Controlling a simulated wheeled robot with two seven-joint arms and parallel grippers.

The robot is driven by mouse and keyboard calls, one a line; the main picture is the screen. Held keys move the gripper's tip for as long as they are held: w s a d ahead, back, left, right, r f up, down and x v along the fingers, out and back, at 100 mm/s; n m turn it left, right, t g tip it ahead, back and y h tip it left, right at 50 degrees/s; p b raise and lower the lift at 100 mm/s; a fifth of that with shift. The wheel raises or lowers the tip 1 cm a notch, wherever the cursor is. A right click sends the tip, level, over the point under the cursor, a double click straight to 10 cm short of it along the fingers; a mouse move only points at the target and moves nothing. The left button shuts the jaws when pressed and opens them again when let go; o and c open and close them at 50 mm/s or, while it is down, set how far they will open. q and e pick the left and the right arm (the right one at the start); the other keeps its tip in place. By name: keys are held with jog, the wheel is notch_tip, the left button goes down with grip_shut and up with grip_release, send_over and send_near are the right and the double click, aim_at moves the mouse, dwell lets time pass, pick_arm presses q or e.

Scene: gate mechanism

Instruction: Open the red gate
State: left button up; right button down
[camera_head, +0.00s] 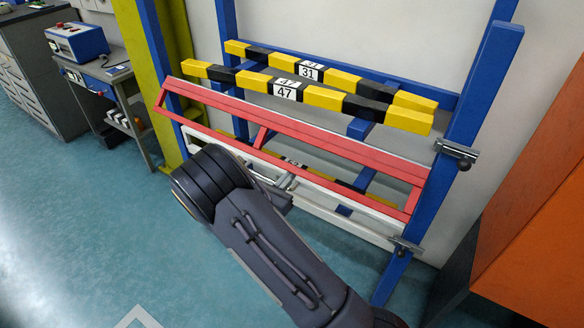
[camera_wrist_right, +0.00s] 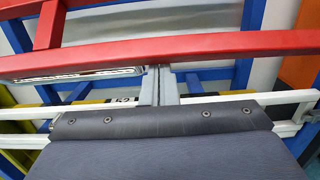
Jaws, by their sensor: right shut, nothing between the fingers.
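The red gate (camera_head: 300,130) is a long red frame in front of a blue rack in the head view, running from upper left to lower right. Its red bar (camera_wrist_right: 200,48) crosses the wrist view. My right gripper (camera_head: 286,183) is at the gate's lower middle, partly hidden by my own arm. In the wrist view its two fingers (camera_wrist_right: 158,84) are together, pointing up toward the red bar, with nothing seen between them. A silver handle-like piece (camera_wrist_right: 80,75) lies under the bar, left of the fingers. Whether the fingers touch the gate is unclear. My left gripper is out of view.
Blue posts (camera_head: 478,110) carry yellow-black barriers (camera_head: 330,98) behind the gate. Metal fittings (camera_head: 455,152) sit on the right post. A white rail (camera_head: 345,222) runs below the gate. An orange cabinet (camera_head: 540,220) stands at right. Floor at left is open.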

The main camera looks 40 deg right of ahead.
jog(key=s+a+r+g+y+p, duration=0.1)
jog(key=r+y+p, duration=0.4)
jog(key=p, duration=0.5)
jog(key=shift+s+a+r+g+y+p, duration=0.3)
jog(key=shift+a+r+g, duration=0.5)
jog(key=shift+a+r, duration=0.6)
